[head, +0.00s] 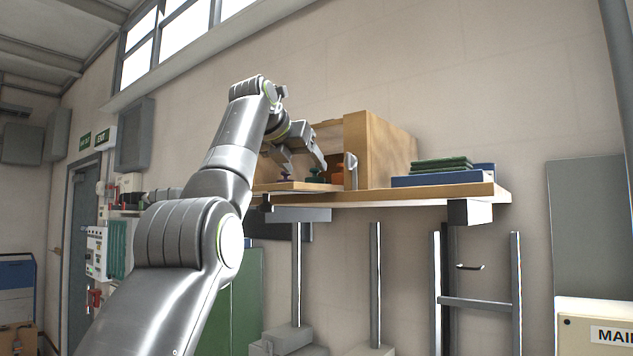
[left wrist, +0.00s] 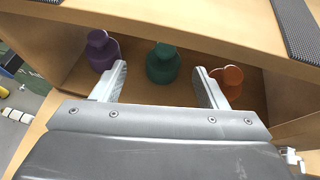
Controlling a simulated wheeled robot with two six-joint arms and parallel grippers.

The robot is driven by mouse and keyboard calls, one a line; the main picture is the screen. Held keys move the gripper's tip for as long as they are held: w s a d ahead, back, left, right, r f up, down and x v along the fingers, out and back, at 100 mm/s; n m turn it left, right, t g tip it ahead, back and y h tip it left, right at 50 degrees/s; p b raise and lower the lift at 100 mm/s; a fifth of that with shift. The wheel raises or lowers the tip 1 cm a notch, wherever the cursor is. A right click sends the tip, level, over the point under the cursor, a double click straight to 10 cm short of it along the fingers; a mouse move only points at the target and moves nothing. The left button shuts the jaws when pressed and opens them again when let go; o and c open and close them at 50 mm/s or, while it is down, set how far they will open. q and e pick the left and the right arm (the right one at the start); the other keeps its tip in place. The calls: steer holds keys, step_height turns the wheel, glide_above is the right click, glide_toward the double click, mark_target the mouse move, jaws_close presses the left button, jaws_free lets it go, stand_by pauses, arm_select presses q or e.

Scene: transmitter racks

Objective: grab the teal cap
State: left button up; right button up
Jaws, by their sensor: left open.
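The teal cap (left wrist: 163,64) is a round, dark teal-green piece with a narrower knob on top. In the left wrist view it stands on the wooden floor of an open box, between and just beyond my left gripper's fingertips. In the head view the teal cap (head: 315,174) shows small beside the fingers. My left gripper (left wrist: 163,80) is open and empty, with one finger on each side of the cap's line. In the head view the left gripper (head: 303,168) reaches into the box front. My right gripper is not in view.
A purple cap (left wrist: 102,50) stands left of the teal cap and an orange cap (left wrist: 229,80) stands right, close to the right finger. The wooden box (head: 383,150) sits on a wall shelf (head: 440,192). Green and blue books (head: 443,179) lie right of it.

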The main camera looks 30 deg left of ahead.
mark_target(314, 175)
arm_select(q)
steer(key=shift+w, duration=0.2)
steer(key=shift+w+f+p, duration=0.2)
steer(key=shift+w+p, duration=0.1)
steer(key=shift+p, duration=0.15)
steer(key=p+x, duration=0.1)
steer(key=x, duration=0.2)
steer(key=shift+w+d+f, duration=0.1)
steer(key=shift+w+d, duration=0.1)
steer(key=shift+w, duration=0.05)
steer(key=shift+w+f, duration=0.15)
steer(key=shift+w, duration=0.05)
steer(key=shift+s, duration=0.4)
steer(key=c, duration=0.5)
steer(key=shift+w, duration=0.15)
steer(key=c, duration=0.6)
steer(key=shift+o, duration=0.2)
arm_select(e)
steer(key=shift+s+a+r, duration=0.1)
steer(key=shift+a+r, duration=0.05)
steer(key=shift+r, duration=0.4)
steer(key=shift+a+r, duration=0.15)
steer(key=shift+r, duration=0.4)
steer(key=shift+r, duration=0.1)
